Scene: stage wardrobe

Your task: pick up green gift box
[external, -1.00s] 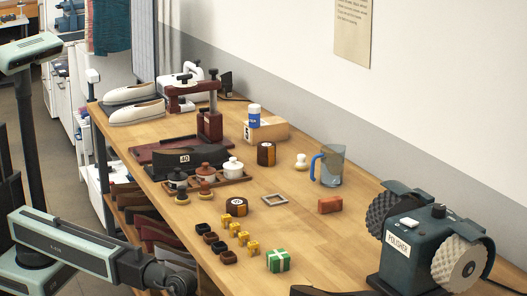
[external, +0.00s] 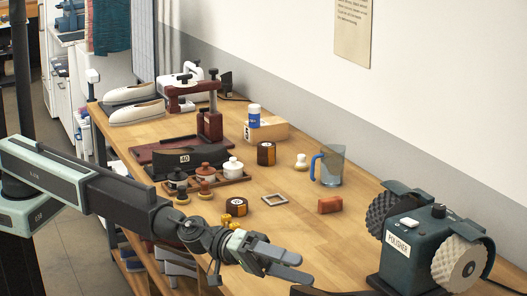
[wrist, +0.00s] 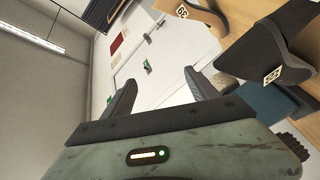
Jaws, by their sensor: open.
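The green gift box does not show now; in the external view my arm and gripper cover the front part of the bench where it stood earlier. My gripper (external: 298,269) is over the front of the wooden bench, its two fingers apart and pointing right. In the wrist view my gripper (wrist: 160,82) is open with nothing between its fingers. That view looks past the bench toward a wall and a pale door, and I cannot find the gift box in it.
The polisher (external: 405,245) stands right of my gripper. Behind it are a reddish-brown block (external: 330,205), a metal square frame (external: 275,200), a round dark tin (external: 236,207) and a clear jug (external: 331,167). Small yellow pieces (external: 226,219) show just behind my wrist. Bare bench lies around the block.

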